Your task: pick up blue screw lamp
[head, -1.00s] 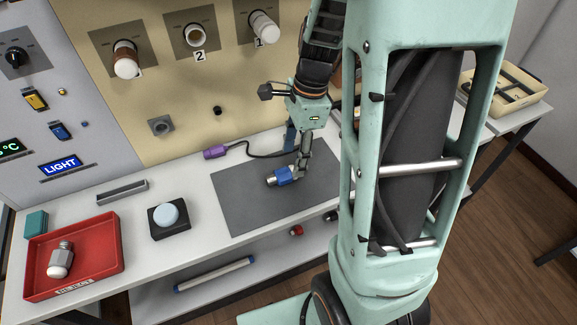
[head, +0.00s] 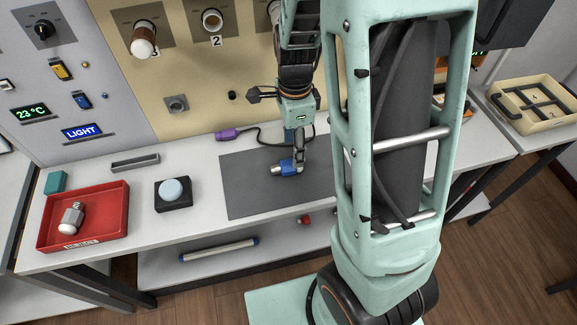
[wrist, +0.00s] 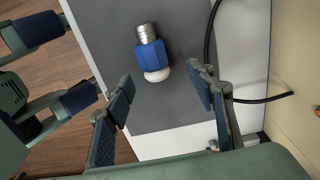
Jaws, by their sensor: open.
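The blue screw lamp (head: 286,168) lies on its side on the dark grey mat (head: 245,187) on the white bench. In the wrist view the blue lamp (wrist: 151,55) shows a silver screw end at the top and a white bulb end toward my gripper. My gripper (head: 299,158) is just above the lamp in the head view and partly overlaps it. In the wrist view my gripper (wrist: 160,95) is open, with one finger on each side. The lamp lies a little ahead of the fingertips, between their lines, and I see no contact.
A red tray (head: 115,222) with a white-bulbed lamp (head: 72,218) stands at the left. A black box with a pale blue button (head: 172,189) sits between tray and mat. A purple plug with a black cable (head: 228,134) lies behind the mat. The panel (head: 190,75) rises behind.

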